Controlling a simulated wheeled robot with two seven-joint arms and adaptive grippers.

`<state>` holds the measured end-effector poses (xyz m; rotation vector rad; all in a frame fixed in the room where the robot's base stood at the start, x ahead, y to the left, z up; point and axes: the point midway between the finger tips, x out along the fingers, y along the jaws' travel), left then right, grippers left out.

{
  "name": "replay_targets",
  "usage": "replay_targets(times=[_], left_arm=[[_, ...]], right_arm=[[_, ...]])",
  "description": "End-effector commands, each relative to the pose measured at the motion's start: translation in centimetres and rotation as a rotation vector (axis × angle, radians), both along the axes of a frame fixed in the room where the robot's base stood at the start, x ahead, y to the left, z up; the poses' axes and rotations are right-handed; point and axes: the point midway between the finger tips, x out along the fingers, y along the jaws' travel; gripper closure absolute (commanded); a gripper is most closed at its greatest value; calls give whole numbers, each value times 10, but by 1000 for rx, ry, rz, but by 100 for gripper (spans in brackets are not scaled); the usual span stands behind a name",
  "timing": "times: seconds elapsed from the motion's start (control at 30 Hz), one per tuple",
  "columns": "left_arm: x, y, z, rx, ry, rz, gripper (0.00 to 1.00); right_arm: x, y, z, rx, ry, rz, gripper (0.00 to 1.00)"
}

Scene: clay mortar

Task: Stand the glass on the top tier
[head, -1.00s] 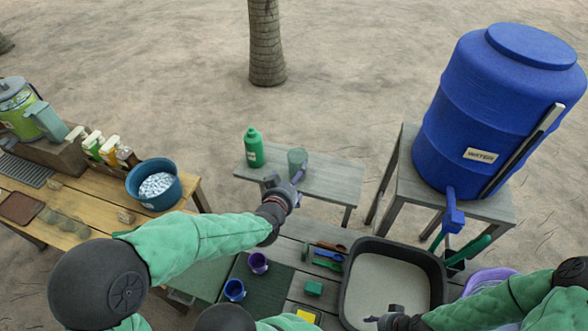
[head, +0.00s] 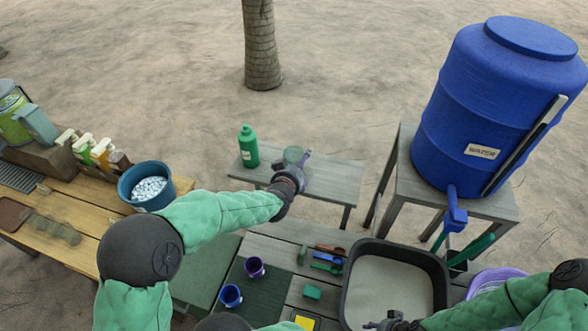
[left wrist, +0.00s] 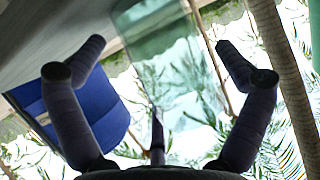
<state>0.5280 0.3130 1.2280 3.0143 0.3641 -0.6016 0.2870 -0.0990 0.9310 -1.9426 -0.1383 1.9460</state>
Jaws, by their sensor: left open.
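The clear greenish glass (head: 293,154) is at the back bench (head: 335,180), a grey plank top that looks like the top tier. My left gripper (head: 295,166) is at the glass from the near side and hides its lower part. In the left wrist view the glass (left wrist: 170,55) shows large between the spread dark fingers (left wrist: 160,60); that gripper is open. I cannot tell whether the fingers touch the glass or whether its base rests on the planks. My right gripper (head: 385,326) is low at the front of the black tray, its fingers unclear.
A green bottle (head: 248,148) stands left of the glass on the bench. A blue water barrel (head: 490,110) stands on its own stand at right. The front table holds a black sand tray (head: 440,275), purple cup (head: 254,267), blue cup (head: 230,295) and small tools.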

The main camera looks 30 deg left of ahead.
Motion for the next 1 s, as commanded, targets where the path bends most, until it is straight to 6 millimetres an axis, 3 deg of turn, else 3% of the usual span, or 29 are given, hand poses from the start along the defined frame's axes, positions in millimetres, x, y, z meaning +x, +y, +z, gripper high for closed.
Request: replay_targets(times=[0.4, 0.47, 0.6, 0.63, 0.67, 0.7, 1.0], left_arm=[[11, 3, -4, 0, -1, 0, 0], [11, 3, -4, 0, -1, 0, 14], [11, 3, -4, 0, 0, 0, 54], [11, 3, -4, 0, 0, 0, 58], [11, 3, -4, -1, 0, 0, 58], [11, 3, -3, 0, -2, 0, 64], [11, 3, -1, 0, -2, 0, 64]], right_arm=[[0, 0, -5, 0, 0, 0, 60], [0, 0, -4, 0, 0, 0, 60], [0, 0, -5, 0, 0, 0, 60], [0, 0, -5, 0, 0, 0, 60], [0, 0, -5, 0, 0, 0, 60], [0, 0, -5, 0, 0, 0, 60], [0, 0, -4, 0, 0, 0, 60]])
